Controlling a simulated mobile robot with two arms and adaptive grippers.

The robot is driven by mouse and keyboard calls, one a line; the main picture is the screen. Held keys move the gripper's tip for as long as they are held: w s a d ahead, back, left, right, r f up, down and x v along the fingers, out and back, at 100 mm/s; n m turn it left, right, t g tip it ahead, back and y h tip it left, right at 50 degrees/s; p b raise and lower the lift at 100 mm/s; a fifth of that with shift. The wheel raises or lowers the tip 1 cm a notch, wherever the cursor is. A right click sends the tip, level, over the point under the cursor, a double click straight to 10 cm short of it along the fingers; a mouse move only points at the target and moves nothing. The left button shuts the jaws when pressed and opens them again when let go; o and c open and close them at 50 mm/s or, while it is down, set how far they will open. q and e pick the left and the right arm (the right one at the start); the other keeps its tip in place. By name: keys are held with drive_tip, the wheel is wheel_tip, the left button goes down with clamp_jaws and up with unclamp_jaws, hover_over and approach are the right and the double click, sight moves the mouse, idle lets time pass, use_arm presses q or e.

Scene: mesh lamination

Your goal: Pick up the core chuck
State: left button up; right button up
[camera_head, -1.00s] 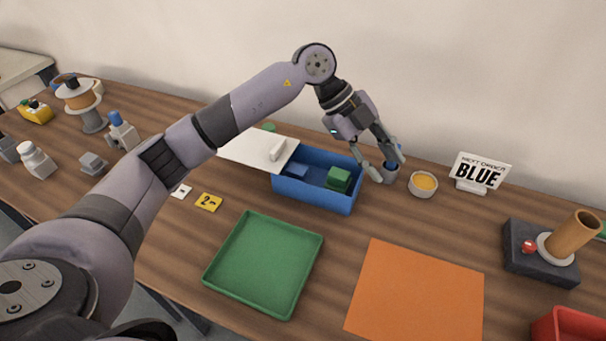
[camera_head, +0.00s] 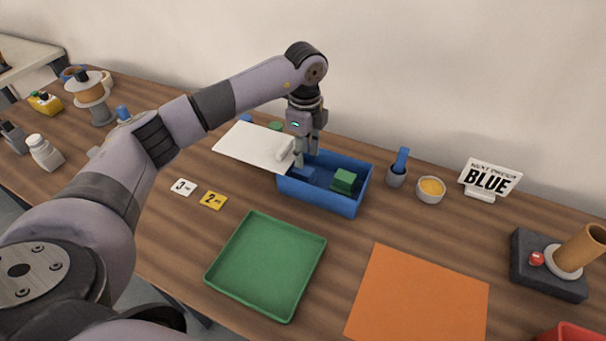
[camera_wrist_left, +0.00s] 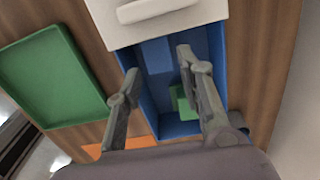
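I cannot tell for certain which thing is the core chuck. A blue box (camera_head: 325,200), partly covered by a white lid (camera_head: 255,146), holds a blue block (camera_head: 304,174) and a green block (camera_head: 343,181). In the left wrist view the blue block (camera_wrist_left: 155,57) is partly under the lid's edge, and the green block (camera_wrist_left: 183,101) is partly behind a finger. My left gripper (camera_head: 307,160) is above the box's lid-side end, pointing down near the blue block. In the left wrist view its fingers (camera_wrist_left: 158,62) are apart with nothing between them. My right gripper does not show.
A grey cup with a blue-handled tool (camera_head: 401,162), an orange-filled bowl (camera_head: 431,188) and a BLUE sign (camera_head: 489,180) stand right of the box. A green tray (camera_head: 267,265) and orange mat (camera_head: 420,297) lie in front. A dark stand (camera_head: 546,276) is at far right.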

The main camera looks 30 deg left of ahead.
sight(305, 170)
use_arm(q)
drive_tip(key=shift+f, duration=0.55)
drive_tip(key=shift+s+f+p, duration=0.1)
drive_tip(key=shift+f+p, duration=0.25)
wheel_tip(305, 170, down, 4)
drive_tip(key=shift+s+d+r+p, duration=0.1)
drive_tip(key=shift+r+p, duration=0.05)
drive_tip(key=shift+p, duration=0.5)
drive_tip(key=shift+f, duration=0.4)
clamp_jaws()
